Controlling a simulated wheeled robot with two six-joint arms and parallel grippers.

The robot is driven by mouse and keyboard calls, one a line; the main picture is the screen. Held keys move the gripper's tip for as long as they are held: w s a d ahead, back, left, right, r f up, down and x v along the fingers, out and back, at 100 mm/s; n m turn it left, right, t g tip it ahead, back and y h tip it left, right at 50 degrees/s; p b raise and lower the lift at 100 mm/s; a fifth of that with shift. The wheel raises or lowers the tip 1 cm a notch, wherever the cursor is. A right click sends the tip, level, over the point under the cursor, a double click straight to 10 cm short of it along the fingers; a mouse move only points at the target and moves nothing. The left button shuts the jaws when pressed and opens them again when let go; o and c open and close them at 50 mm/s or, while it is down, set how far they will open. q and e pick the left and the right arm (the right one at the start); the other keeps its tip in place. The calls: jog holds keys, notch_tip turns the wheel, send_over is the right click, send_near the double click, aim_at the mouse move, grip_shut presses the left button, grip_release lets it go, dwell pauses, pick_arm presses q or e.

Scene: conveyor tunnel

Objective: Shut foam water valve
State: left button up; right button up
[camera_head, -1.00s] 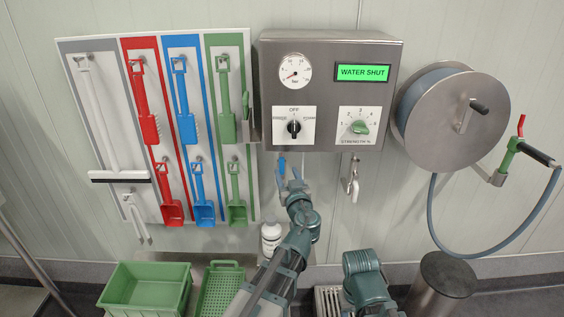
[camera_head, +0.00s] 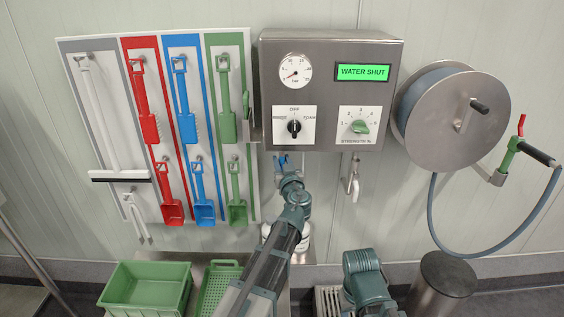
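A steel control box (camera_head: 330,90) hangs on the wall, and its green display (camera_head: 362,72) reads WATER SHUT. A blue valve handle (camera_head: 282,160) shows just under the box's lower left edge, partly covered by my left gripper. My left gripper (camera_head: 288,166) is up at this handle, close below the box. Whether its fingers touch or close on the handle is too small to tell. My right arm (camera_head: 366,281) shows only in part at the bottom, and its gripper is out of view.
A metal tap (camera_head: 352,184) hangs under the box on the right. A hose reel (camera_head: 453,118) is at the right. A tool board (camera_head: 80,130) is at the left, with a green crate (camera_head: 146,284) below it. A white bottle is mostly hidden behind my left arm.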

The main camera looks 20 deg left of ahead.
pick_arm(q)
grip_shut()
dwell(1.1)
